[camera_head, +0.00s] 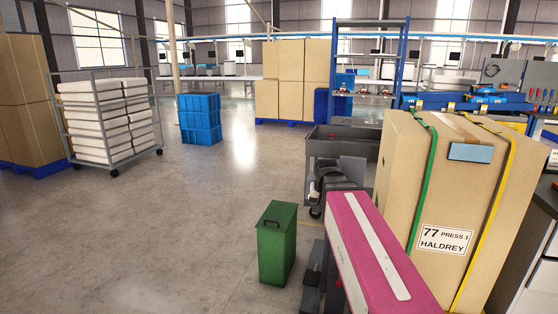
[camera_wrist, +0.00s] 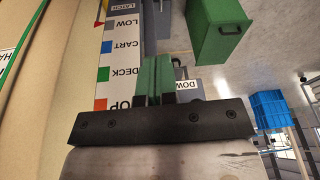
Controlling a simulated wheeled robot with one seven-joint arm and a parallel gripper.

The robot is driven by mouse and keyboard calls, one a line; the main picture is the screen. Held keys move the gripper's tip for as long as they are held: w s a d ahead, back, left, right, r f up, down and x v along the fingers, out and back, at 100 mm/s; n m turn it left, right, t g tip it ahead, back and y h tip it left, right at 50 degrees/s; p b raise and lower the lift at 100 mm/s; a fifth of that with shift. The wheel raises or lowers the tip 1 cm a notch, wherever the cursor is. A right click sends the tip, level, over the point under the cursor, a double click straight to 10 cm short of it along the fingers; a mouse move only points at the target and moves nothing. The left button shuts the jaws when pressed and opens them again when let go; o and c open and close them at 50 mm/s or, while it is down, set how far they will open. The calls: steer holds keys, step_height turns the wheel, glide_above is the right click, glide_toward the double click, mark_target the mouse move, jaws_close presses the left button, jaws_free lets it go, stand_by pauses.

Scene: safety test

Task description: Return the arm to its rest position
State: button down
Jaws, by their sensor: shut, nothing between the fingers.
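My gripper (camera_wrist: 154,68) shows in the wrist view, its two fingers together and nothing between them. It points at a grey upright with a label strip (camera_wrist: 119,62) that carries coloured squares and the words LOW, CART and DECK. A tag reading DOW, cut off by the gripper, is just right of the fingers. I cannot tell whether the fingers touch the upright. In the head view the gripper cannot be made out clearly. A long magenta body with a pale strip (camera_head: 375,250) fills the lower middle; I cannot tell whether it is part of my arm.
A large strapped carton (camera_head: 440,190) marked HALDREY stands close on the right. A green bin (camera_head: 277,245) stands on the floor left of the magenta body. A dark grey cart (camera_head: 345,145) is behind. Open floor (camera_head: 150,230) lies to the left.

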steer(key=s+f+n+g, duration=0.1)
steer(key=s+f, duration=0.4)
steer(key=f, duration=0.5)
steer(key=s+d+f+n+g, duration=0.1)
steer(key=s+f, duration=0.4)
steer(key=f, duration=0.6)
steer(key=shift+s+d+g, duration=0.3)
steer(key=shift+s+g, duration=0.1)
steer(key=shift+d+f, duration=0.1)
steer(key=shift+d, duration=0.05)
